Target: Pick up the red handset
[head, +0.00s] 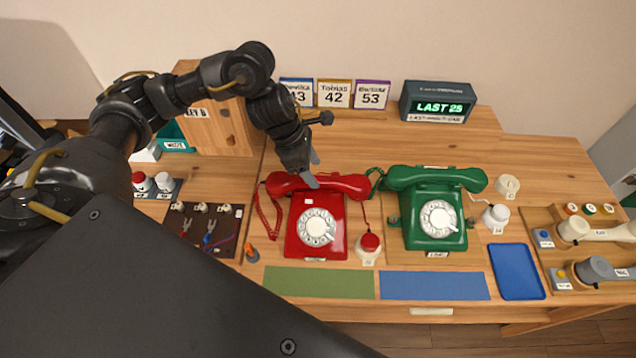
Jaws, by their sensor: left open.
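The red handset (343,185) lies across the cradle at the top of the red dial phone (316,228), which has a white dial. A red coiled cord hangs at its left. My left gripper (313,172) comes down from the upper left, open, with its fingertips over the middle of the red handset. The fingers cover part of the handset, and I cannot tell whether they touch it. The green phone (436,222) with its own green handset (437,178) stands to the right. My right gripper is not in view.
Number cards (334,93) and a display reading LAST 25 (437,101) stand at the back. A white knob with a red top (369,246) is right of the red phone. A green mat (319,282), a blue mat (434,286) and a blue tray (516,272) lie in front.

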